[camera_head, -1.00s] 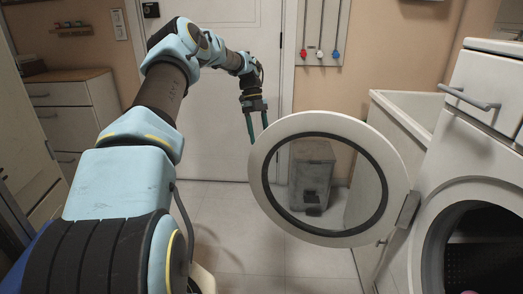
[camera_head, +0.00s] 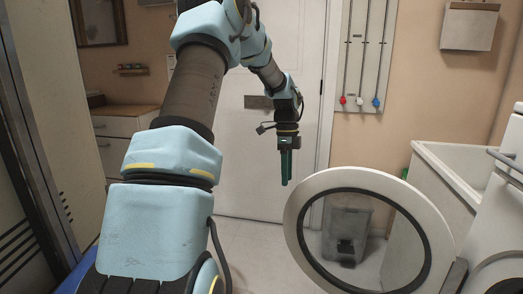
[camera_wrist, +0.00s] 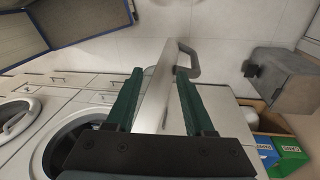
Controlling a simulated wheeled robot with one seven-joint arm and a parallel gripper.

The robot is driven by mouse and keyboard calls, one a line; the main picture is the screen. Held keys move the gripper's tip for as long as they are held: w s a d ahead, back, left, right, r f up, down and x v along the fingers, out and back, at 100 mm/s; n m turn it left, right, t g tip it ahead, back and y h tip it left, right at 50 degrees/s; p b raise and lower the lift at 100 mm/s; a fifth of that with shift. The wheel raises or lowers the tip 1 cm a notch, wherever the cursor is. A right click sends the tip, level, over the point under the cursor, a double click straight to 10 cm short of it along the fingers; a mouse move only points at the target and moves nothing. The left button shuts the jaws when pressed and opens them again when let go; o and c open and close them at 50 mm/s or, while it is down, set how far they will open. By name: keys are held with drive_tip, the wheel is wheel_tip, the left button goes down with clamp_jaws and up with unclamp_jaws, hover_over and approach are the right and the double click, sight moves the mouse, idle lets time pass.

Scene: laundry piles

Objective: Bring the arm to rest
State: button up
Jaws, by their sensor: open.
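My arm, pale blue and dark grey, rises from the lower left of the head view and bends over to my gripper (camera_head: 286,184). The gripper hangs with its green fingers pointing down, in front of the white room door and up-left of the open round machine door (camera_head: 293,222). The fingers overlap in the head view. In the wrist view, my gripper (camera_wrist: 156,72) shows its two fingers spread apart, with nothing held. A pale, narrow panel with a grey handle (camera_wrist: 188,60) shows between and beyond the fingers; I cannot tell its distance.
A white machine stands at the right, beside a white sink (camera_head: 455,160). A grey pedal bin (camera_head: 347,232) shows through the round door. A drawer cabinet (camera_head: 122,140) stands at the back left. A box with green and blue packs (camera_wrist: 285,147) shows in the wrist view.

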drive_tip(key=s+a+r+n+t+p, duration=0.1)
drive_tip(key=s+a+r+n+p, duration=0.1)
drive_tip(key=s+a+n, duration=0.5)
drive_tip(key=s+a+r+n+t+p, duration=0.2)
drive_tip(key=s+a+n, duration=0.6)
drive_tip(key=s+n, duration=0.6)
drive_tip(key=shift+s+a+r+t, duration=0.2)
drive_tip(key=shift+r+t, duration=0.1)
drive_tip(key=shift+r, duration=0.6)
